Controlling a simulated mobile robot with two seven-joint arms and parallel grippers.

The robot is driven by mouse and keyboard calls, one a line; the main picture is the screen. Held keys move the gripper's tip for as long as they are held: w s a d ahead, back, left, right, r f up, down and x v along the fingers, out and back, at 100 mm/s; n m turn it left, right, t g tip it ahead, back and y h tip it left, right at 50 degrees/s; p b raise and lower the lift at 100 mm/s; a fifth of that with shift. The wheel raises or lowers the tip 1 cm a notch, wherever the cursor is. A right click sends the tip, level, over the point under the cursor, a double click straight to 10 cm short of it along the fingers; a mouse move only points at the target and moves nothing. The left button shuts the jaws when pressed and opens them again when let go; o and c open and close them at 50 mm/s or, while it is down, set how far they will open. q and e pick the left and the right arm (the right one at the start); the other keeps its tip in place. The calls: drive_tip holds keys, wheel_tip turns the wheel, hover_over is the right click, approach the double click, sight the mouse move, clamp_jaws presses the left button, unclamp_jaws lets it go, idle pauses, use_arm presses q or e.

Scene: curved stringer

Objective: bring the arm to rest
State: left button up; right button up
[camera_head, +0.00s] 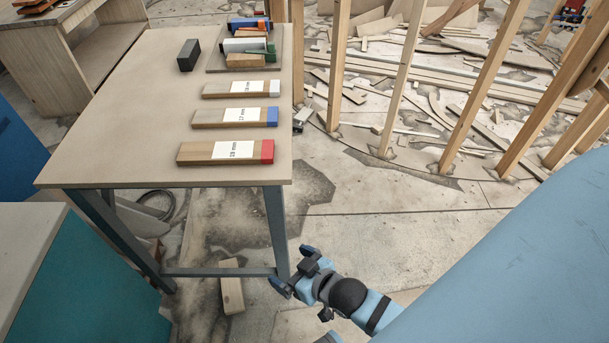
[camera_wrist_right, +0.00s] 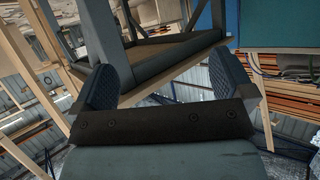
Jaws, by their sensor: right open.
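My right gripper (camera_head: 294,270) is open and empty, low in front of the table (camera_head: 110,160) near its front right leg. In the right wrist view my right gripper (camera_wrist_right: 160,90) shows its two dark ridged fingers wide apart with nothing between them. Past the fingers the underside and legs of a table show. My left gripper is not in view.
Three labelled wooden blocks with red (camera_head: 226,152), blue (camera_head: 236,117) and white (camera_head: 241,89) ends lie on the table. A black block (camera_head: 189,55) and a tray (camera_head: 217,66) of coloured blocks lie behind. Wooden posts (camera_head: 338,65) stand right; a teal cabinet (camera_head: 80,275) stands front left.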

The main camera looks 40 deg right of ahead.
drive_tip(key=s+f+g, duration=0.2)
drive_tip(key=s+f, duration=0.1)
drive_tip(key=s, duration=0.1)
use_arm(q)
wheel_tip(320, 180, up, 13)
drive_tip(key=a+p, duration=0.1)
drive_tip(key=p, duration=1.2)
drive_tip(key=shift+p, duration=0.35)
use_arm(e)
wheel_tip(320, 180, up, 13)
drive_tip(key=d, duration=0.1)
drive_tip(key=shift+s+n+t, duration=0.15)
drive_tip(key=shift+n+t, duration=0.15)
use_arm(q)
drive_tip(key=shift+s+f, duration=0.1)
use_arm(e)
drive_tip(key=shift+d+r, duration=0.1)
